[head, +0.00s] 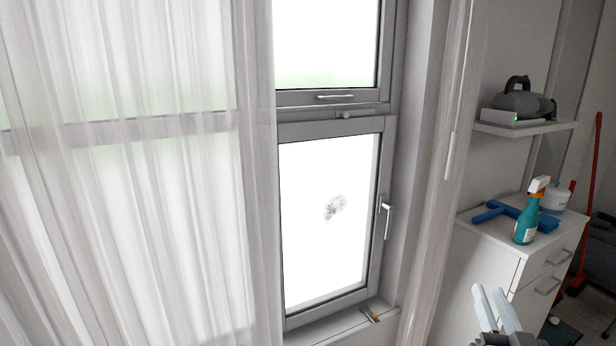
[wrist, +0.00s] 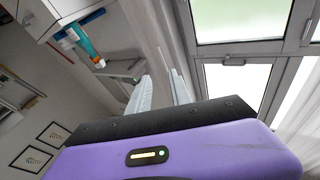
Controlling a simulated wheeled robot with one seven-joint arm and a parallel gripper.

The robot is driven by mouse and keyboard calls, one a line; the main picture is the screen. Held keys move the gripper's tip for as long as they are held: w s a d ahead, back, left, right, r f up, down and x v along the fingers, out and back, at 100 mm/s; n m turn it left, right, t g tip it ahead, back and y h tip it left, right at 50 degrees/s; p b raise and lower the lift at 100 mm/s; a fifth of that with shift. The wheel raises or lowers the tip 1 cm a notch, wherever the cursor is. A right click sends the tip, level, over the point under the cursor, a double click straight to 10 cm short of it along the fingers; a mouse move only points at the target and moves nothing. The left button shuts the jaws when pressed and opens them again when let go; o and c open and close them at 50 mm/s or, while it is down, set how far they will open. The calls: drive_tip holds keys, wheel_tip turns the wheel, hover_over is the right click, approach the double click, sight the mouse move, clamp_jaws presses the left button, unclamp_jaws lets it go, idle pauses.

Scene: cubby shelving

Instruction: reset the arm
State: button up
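My gripper (head: 488,292) shows at the bottom right of the head view, its two pale fingers pointing up in front of the white cabinet. In the wrist view the fingers (wrist: 160,78) stand apart with a gap between them. Nothing is held between them, so it is open and empty. The purple and black gripper body fills the lower part of the wrist view. The fingers touch nothing that I can see. The rest of my arm is out of the head view.
A white cabinet (head: 490,243) at the right carries a spray bottle (head: 528,212) and a blue squeegee (head: 497,208). A shelf (head: 520,127) above holds a dark device (head: 522,100). The smudged window (head: 310,180) has a handle (head: 385,205); sheer curtains (head: 130,200) hang left.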

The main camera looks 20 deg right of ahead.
drive_tip(key=s+a+f+n+g+y+p, duration=0.1)
drive_tip(key=s+a+f+n+y+p, duration=0.1)
drive_tip(key=s+a, duration=1)
drive_tip(key=s+a+f+n+g+y+p, duration=0.1)
drive_tip(key=s+a+f+n+y, duration=0.4)
drive_tip(key=a, duration=1.2)
drive_tip(key=s+n+y+p, duration=0.1)
drive_tip(key=s+y, duration=0.3)
drive_tip(key=s, duration=0.3)
drive_tip(key=shift+s+a+p, duration=0.25)
drive_tip(key=shift+s+p, duration=0.05)
drive_tip(key=shift+c, duration=0.5)
